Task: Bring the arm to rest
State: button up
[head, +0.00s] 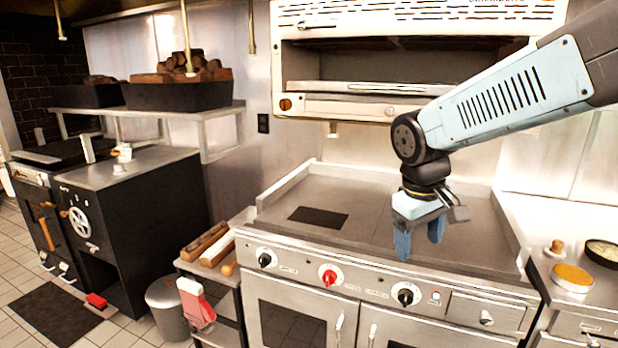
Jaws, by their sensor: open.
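My gripper (420,240) hangs from the arm at the right, with its two blue fingers pointing down and apart. It is open and nothing shows between the fingers. It is in front of the steel griddle (350,184), over its front right part in the picture. The gap between fingertips and griddle surface is hard to judge. My arm reaches in from the upper right edge.
A broiler oven (395,75) is mounted above the griddle. Knobs, one of them red (329,277), line the griddle's front. An orange-topped round dish (573,278) stands on the right counter. A wooden rolling pin (205,241) lies left of the griddle. A grey bin (171,308) stands on the floor.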

jog(key=s+d+r+m+t+y, duration=0.1)
jog(key=s+d+r+m+t, duration=0.2)
jog(key=s, duration=0.5)
jog(key=shift+s+r+m+t+y, duration=0.3)
jog(key=shift+s+r+m+t, duration=0.1)
jog(key=shift+r+m, duration=0.65)
